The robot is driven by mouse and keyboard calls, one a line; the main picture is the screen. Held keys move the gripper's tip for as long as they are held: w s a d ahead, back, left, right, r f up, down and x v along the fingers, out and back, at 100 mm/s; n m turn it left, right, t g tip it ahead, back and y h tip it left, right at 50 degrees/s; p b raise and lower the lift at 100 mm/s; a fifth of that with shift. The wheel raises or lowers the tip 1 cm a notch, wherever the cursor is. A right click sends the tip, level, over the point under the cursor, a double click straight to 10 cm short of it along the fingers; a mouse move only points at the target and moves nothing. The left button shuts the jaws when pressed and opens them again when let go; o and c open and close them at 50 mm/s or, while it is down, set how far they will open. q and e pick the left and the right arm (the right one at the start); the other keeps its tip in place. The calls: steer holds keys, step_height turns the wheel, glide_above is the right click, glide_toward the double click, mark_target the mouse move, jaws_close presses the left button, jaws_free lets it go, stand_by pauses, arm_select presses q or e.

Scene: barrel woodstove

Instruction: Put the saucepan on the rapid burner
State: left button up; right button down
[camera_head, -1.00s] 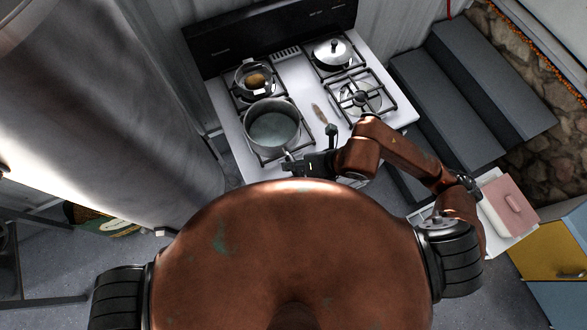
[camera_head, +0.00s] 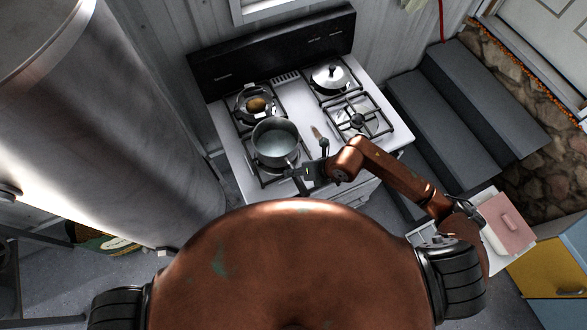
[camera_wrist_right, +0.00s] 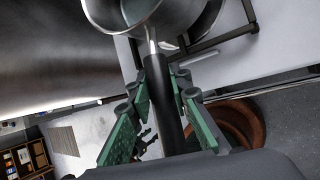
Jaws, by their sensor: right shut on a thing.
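The grey steel saucepan (camera_head: 275,138) is over the front-left burner of the white stove, with its opening up. Its handle points toward me. My right gripper (camera_head: 303,179) is shut on the dark handle (camera_wrist_right: 168,104), which lies between the green finger pads in the right wrist view. I cannot tell whether the pan's base touches the grate. The burner under it is mostly hidden. The front-right burner (camera_head: 358,121) is bare. The frames do not label which burner is the rapid one. My left gripper is not in view.
A lidded pot (camera_head: 330,78) stands on the back-right burner and a small pan with brown food (camera_head: 257,104) on the back-left one. A small brown object lies mid-stove. A large metal cylinder (camera_head: 100,120) is at the left, dark steps (camera_head: 470,95) at the right.

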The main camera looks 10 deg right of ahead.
steer(key=shift+w+a+f, duration=0.1)
steer(key=shift+a+f, duration=0.05)
steer(key=shift+f, duration=0.15)
steer(key=c, duration=2.2)
jaws_free()
steer(key=shift+f, duration=0.25)
steer(key=o, duration=0.4)
steer(key=shift+o, duration=0.2)
steer(key=shift+r, duration=0.1)
steer(key=b+v, duration=0.2)
steer(key=v, duration=1)
